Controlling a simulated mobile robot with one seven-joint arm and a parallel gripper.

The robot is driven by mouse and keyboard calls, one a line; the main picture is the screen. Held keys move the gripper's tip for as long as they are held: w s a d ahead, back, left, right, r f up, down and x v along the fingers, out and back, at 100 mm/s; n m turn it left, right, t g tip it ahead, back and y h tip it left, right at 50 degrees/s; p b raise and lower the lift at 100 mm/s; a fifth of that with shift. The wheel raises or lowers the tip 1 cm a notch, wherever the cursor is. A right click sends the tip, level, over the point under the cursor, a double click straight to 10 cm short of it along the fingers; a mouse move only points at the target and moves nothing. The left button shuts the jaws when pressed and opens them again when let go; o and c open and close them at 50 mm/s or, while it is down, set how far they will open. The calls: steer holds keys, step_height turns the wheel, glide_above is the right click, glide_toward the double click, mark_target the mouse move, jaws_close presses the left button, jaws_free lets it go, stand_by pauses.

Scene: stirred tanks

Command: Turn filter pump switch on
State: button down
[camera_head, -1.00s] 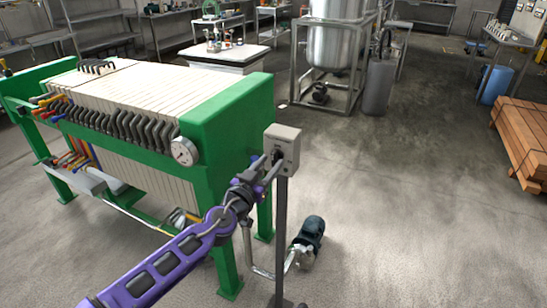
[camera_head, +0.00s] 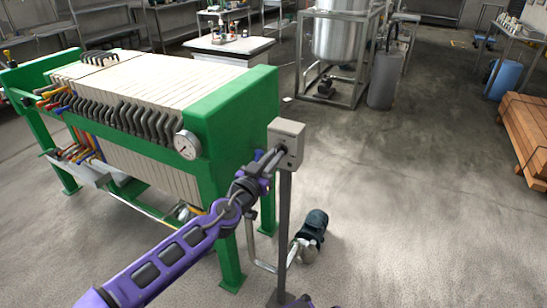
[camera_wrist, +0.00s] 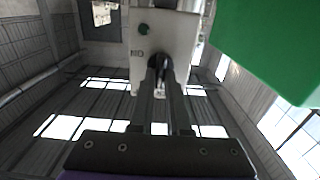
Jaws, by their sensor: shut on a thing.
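The filter pump switch is a grey box (camera_head: 290,137) on a dark post, right of the green filter press. In the wrist view the box (camera_wrist: 178,30) fills the upper middle, with a black switch handle (camera_wrist: 160,64) on its face and a round green spot (camera_wrist: 144,29) to one side. My gripper (camera_head: 274,158) is at the face of the box. In the wrist view my gripper (camera_wrist: 160,85) has its fingers on either side of the handle, shut on it. The handle's exact angle is hard to tell; small lettering by it is not clearly readable.
The green filter press (camera_head: 238,105) with a pressure gauge (camera_head: 187,145) stands close left of the box. A small pump (camera_head: 313,226) sits on the floor beside the post (camera_head: 284,215). Wooden beams (camera_head: 527,130) lie at right. Open floor spreads between.

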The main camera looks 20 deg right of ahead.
steer(key=shift+n, duration=0.3)
steer(key=n+p, duration=0.1)
steer(key=n, duration=0.7)
steer(key=n+p, duration=0.1)
steer(key=n, duration=0.8)
steer(key=shift+w+a+f, duration=0.1)
steer(key=shift+w+a, duration=0.05)
steer(key=shift+n, duration=0.3)
stand_by(0.4)
steer(key=c, duration=0.9)
jaws_free()
steer(key=shift+f, duration=0.1)
